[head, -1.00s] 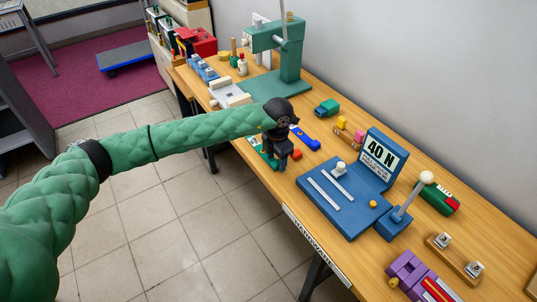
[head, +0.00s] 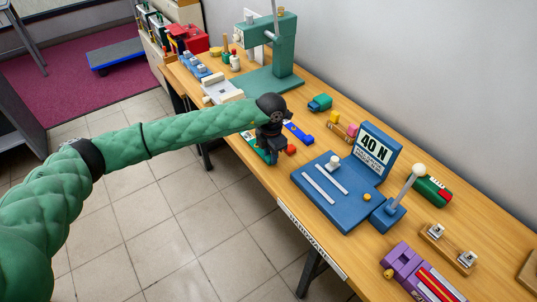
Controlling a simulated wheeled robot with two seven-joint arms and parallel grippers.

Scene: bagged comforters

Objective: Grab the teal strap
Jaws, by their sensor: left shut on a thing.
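The teal strap (head: 266,156) appears as a small teal strip at the front edge of the wooden table, partly hidden by my left gripper. My left gripper (head: 273,155) points down at this edge, with its dark fingers at the strip. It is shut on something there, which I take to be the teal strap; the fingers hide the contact. My right gripper is not in view.
A red block (head: 290,149) and a blue piece (head: 298,132) lie close right of the gripper. A blue "40 N" device (head: 373,150) stands further right. A green press (head: 276,50) stands behind.

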